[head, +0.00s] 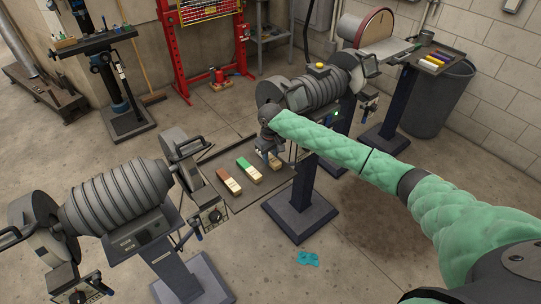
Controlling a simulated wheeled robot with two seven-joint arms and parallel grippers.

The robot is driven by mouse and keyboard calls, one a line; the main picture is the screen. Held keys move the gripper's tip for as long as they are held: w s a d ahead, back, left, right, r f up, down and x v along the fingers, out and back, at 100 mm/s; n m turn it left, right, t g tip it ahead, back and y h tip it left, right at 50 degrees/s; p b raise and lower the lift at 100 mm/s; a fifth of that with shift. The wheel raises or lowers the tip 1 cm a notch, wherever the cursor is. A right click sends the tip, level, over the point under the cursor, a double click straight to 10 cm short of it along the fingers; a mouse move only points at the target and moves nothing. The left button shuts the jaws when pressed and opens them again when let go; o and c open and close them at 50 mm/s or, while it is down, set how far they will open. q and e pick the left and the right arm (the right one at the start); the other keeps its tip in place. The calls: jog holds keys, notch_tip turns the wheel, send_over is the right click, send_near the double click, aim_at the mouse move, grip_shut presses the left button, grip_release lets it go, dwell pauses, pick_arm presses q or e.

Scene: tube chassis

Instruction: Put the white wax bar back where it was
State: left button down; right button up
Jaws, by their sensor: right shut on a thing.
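My right gripper (268,148) is at the end of the green-sleeved arm, over the right part of a dark tray (238,204) between two grey machines. It is shut on a bar, which I take to be the white wax bar (274,161); the gripper hides much of it. I cannot tell whether the bar touches the tray. To its left in the tray lie a green-ended bar (248,170) and a brown-ended bar (229,181), both with pale labels. My left gripper is out of view.
One grey machine (118,197) stands front left, another (308,92) behind my right gripper, both on pedestals. A shelf with several coloured bars (437,60) is at the far right, above a grey bin (437,100). A teal cloth or glove (308,258) lies on the floor.

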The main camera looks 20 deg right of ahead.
aim_at(270, 157)
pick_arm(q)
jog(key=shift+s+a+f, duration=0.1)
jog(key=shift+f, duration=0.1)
pick_arm(e)
jog(key=shift+f, duration=0.25)
jog(key=shift+f, duration=0.1)
jog(key=o, duration=1)
jog(key=shift+c, duration=0.2)
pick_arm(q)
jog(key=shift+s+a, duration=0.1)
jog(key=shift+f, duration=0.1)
pick_arm(e)
jog(key=shift+r, duration=0.4)
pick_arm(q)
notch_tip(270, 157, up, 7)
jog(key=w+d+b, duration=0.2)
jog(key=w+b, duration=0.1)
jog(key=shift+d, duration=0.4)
pick_arm(e)
notch_tip(270, 157, up, 11)
jog(key=shift+r, duration=0.2)
